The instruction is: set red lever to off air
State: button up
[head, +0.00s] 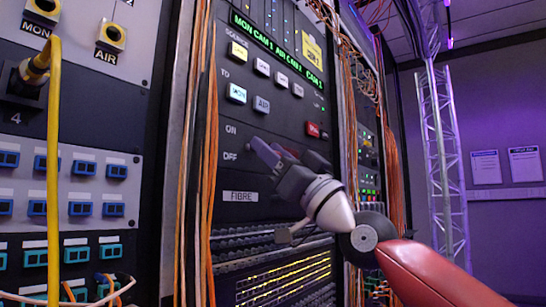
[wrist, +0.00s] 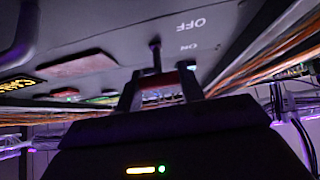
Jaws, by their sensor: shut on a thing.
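The dark panel carries the labels ON and OFF (head: 230,156) on its left side, above a FIBRE plate. My gripper (head: 262,148) reaches in from the lower right, its fingers at the panel just right of these labels. In the wrist view my gripper (wrist: 158,86) has its two fingers on either side of the red lever grip (wrist: 160,79), shut on it. A thin dark stem runs from the grip up to the panel beside the upside-down ON and OFF (wrist: 190,25) lettering. In the head view my fingers hide the lever. I cannot tell its exact setting.
Orange cables (head: 211,140) hang left of the panel, with more on its right. A red button (head: 313,130) sits right of my gripper. Lit buttons (head: 237,93) and a green text display are above. A yellow cable (head: 54,170) hangs at far left. A truss (head: 440,150) stands right.

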jog(key=o, duration=1)
jog(key=b+v, duration=0.1)
jog(key=v, duration=0.7)
jog(key=shift+b, duration=0.4)
